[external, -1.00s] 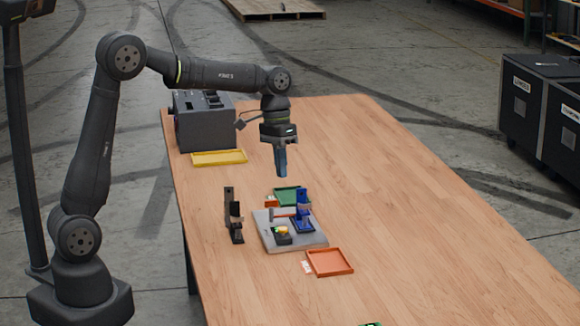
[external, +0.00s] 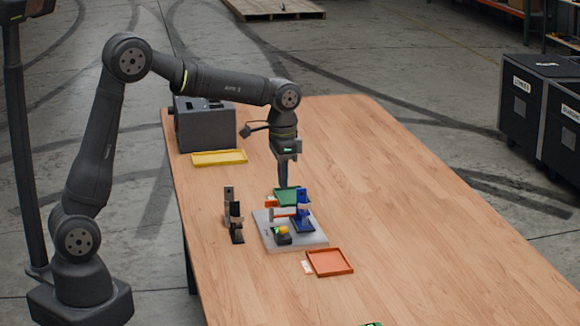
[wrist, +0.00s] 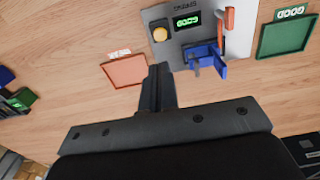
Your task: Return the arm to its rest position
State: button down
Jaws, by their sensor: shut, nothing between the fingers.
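My gripper (external: 283,181) hangs pointing down above the table, at the back of the grey fixture plate (external: 312,240). Its fingers are shut with nothing between them. In the external view the fingertips overlap the green tray (external: 287,195), but they look to be above it. In the wrist view the shut fingers (wrist: 157,85) point toward the gap between the orange tray (wrist: 126,72) and the blue fixture (wrist: 207,62).
The plate carries the blue fixture (external: 303,212) and a small black box with a yellow button (external: 283,233). A black stand (external: 234,215) is at left. A yellow tray (external: 219,158) lies before a grey machine (external: 206,126). The table's right side is clear.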

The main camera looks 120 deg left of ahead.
jog(key=shift+w+a+r+n, duration=0.15)
jog(key=shift+a+r+n, duration=0.25)
jog(key=shift+a+r, duration=0.25)
jog(key=shift+w+a+r+n, duration=0.15)
jog(key=shift+a+r+n, duration=0.25)
jog(key=shift+a+r, duration=0.2)
jog(key=shift+d+r, duration=0.1)
notch_tip(320, 180, down, 7)
jog(key=d+m, duration=0.2)
notch_tip(320, 180, up, 8)
jog(key=shift+s+d+r, duration=0.15)
jog(key=shift+s+r, duration=0.05)
jog(key=shift+s, duration=0.05)
dwell(0.4)
